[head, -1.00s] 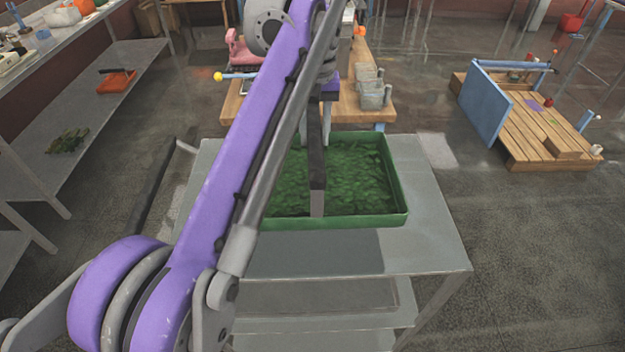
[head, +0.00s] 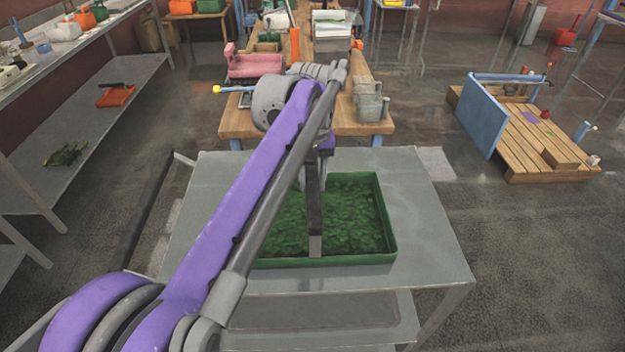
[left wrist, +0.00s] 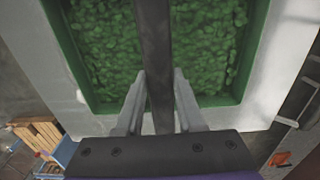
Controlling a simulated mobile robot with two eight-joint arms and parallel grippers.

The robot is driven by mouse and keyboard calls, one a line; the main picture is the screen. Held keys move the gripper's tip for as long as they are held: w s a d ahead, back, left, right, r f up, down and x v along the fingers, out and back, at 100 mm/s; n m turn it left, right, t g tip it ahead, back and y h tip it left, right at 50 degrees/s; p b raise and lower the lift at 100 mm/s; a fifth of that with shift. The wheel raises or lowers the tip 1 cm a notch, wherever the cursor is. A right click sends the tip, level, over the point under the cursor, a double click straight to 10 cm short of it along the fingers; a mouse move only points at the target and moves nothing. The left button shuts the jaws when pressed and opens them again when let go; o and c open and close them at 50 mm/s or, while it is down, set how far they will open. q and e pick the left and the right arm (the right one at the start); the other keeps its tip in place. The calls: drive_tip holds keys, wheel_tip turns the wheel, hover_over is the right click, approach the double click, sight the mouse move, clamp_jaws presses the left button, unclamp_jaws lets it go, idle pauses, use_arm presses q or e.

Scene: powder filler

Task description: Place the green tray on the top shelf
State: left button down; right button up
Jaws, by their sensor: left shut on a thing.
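The green tray (head: 388,225) is full of green leafy bits and has a dark bar handle (head: 315,222) across its middle. It is over the grey top shelf (head: 425,235) of a metal rack, level, resting on it or very close above it; I cannot tell which. My left gripper (head: 315,180) is above the tray and shut on the dark handle. The left wrist view shows both fingers (left wrist: 160,90) on either side of the handle, with the tray (left wrist: 75,75) beyond. My arm hides the tray's left part in the head view. My right gripper is not in view.
Lower shelves (head: 310,312) show below the top one. A wooden workbench (head: 235,122) with grey containers (head: 370,102) stands just behind. A wooden pallet (head: 535,150) with a blue panel (head: 481,117) is on the right. A long grey shelf unit (head: 95,120) is on the left.

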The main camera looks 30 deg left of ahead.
use_arm(q)
drive_tip(key=c, duration=0.9)
unclamp_jaws()
drive_tip(key=shift+w+f, duration=0.1)
drive_tip(key=shift+f, duration=0.1)
drive_tip(key=shift+c, duration=0.2)
drive_tip(key=o, duration=0.4)
drive_tip(key=shift+r, duration=0.1)
wheel_tip(320, 180, up, 12)
drive_tip(key=shift+r+p, duration=0.15)
drive_tip(key=shift+p, duration=0.65)
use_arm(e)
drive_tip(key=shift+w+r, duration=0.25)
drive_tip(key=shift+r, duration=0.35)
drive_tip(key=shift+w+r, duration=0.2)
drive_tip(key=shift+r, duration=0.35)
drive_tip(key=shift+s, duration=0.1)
